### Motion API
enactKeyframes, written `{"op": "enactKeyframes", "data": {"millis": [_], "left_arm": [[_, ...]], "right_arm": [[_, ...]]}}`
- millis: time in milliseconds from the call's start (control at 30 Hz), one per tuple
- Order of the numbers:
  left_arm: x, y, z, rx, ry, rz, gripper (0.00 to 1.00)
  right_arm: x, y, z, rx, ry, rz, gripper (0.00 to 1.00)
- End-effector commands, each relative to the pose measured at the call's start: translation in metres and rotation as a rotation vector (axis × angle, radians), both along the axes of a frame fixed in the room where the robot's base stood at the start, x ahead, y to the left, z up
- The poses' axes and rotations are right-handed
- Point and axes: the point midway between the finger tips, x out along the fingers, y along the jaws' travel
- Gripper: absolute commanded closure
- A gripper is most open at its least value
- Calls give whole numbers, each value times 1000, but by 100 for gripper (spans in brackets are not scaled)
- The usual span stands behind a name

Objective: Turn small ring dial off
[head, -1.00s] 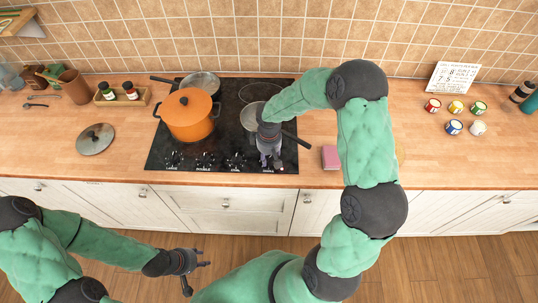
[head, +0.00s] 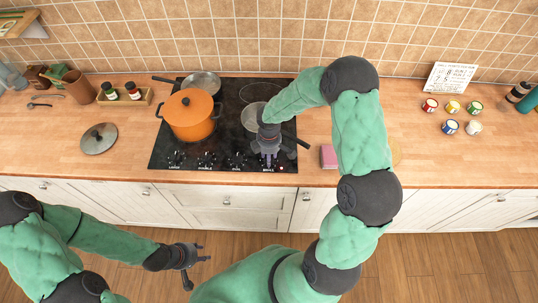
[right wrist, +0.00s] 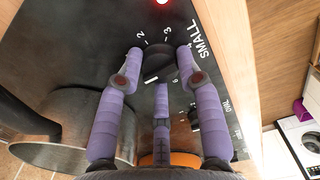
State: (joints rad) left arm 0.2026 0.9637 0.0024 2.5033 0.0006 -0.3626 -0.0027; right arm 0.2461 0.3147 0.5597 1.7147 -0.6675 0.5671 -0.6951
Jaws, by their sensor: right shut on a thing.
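The small ring dial (right wrist: 158,60) is a dark knob on the hob's black front panel, beside the word SMALL in the right wrist view. In the head view my right gripper (head: 267,158) is at the hob's front right corner and hides this dial. My left gripper (head: 200,255) is open and empty, low in front of the cabinets.
On the hob (head: 232,170) stand an orange pot (head: 190,122), a steel pan (head: 201,83) and another pan (head: 252,117) close behind my right gripper. Other dials (head: 206,160) line the front panel. A pink block (head: 328,157) lies right of the hob.

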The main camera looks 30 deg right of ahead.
Motion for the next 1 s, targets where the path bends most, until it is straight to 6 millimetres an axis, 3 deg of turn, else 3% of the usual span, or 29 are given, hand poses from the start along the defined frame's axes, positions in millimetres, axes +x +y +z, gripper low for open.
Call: {"op": "enactKeyframes", "data": {"millis": [467,500,567,600,1000], "left_arm": [[0,0,1,0,0,0,60],[0,0,1,0,0,0,60],[0,0,1,0,0,0,60],[0,0,1,0,0,0,60],[0,0,1,0,0,0,60]], "right_arm": [[0,0,-1,1,1,18,96],[0,0,-1,1,1,18,61],[0,0,-1,1,1,17,44],[0,0,0,1,1,17,40],[0,0,5,-1,-1,16,40]]}}
